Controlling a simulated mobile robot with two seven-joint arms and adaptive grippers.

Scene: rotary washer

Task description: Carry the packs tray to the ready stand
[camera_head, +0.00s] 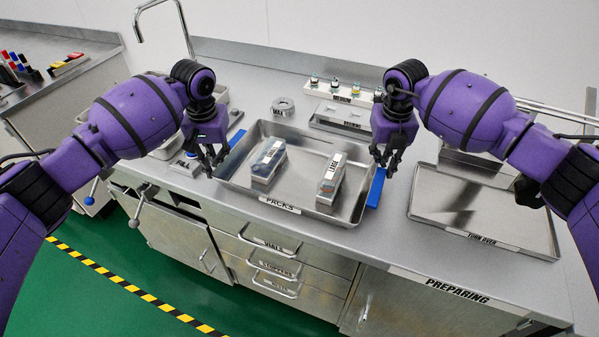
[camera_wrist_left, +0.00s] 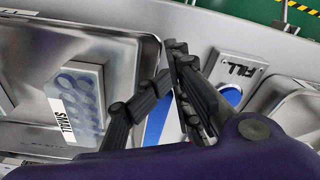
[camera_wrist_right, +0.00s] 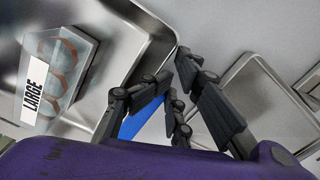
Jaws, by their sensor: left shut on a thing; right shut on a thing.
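The packs tray (camera_head: 258,205) is a shallow metal tray labelled PACKS with blue side handles, on the steel counter in the head view. It holds two packs, one marked SMALL (camera_head: 265,170) and one marked LARGE (camera_head: 331,184). My left gripper (camera_head: 213,172) is shut on the left blue handle (camera_wrist_left: 158,115). My right gripper (camera_head: 383,170) is shut on the right blue handle (camera_head: 376,188). The fingers hide part of each handle. The tray looks level; I cannot tell whether it touches the counter. The ready stand is not identifiable in these views.
A TURN OVER tray (camera_head: 485,215) lies to the right. A FILL plate (camera_head: 185,164) is close on the left. Drawers and a PREPARING label (camera_head: 457,291) are on the counter's front.

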